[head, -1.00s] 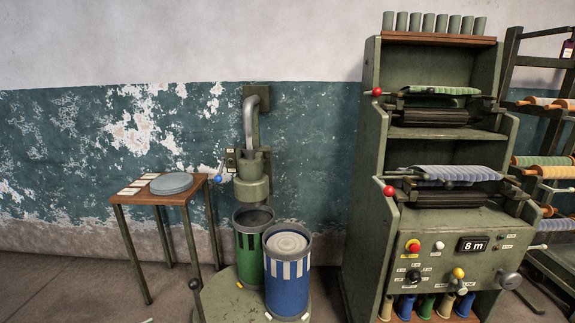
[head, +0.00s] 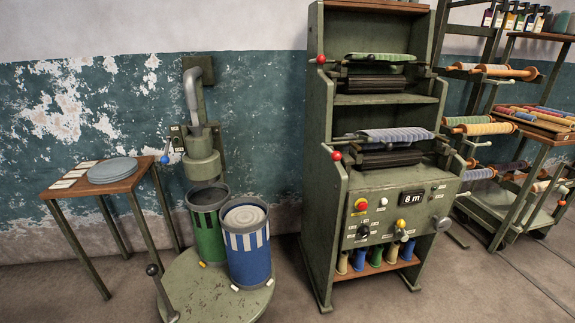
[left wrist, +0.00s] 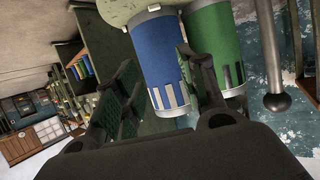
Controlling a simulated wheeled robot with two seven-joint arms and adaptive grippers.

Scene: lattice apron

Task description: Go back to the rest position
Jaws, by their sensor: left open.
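My left gripper (left wrist: 156,60) shows in the left wrist view, its two dark fingers spread apart with nothing held between them. The blue can (left wrist: 160,88) and green can (left wrist: 215,35) appear upside down beyond the fingers; I cannot tell the gap to them. Neither gripper shows in the head view, and my right gripper is in no view. In the head view the blue can (head: 249,258) and green can (head: 207,238) stand upright on a round green platform (head: 205,298), with pale coiled material in the blue one.
A small table (head: 125,182) with a grey disc (head: 113,170) stands left. A green machine (head: 330,235) stands right of the cans, its display reading 8 m. Racks of spools (head: 490,128) stand further right. A ball-ended lever (left wrist: 276,102) is near the left gripper. Floor at lower right is clear.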

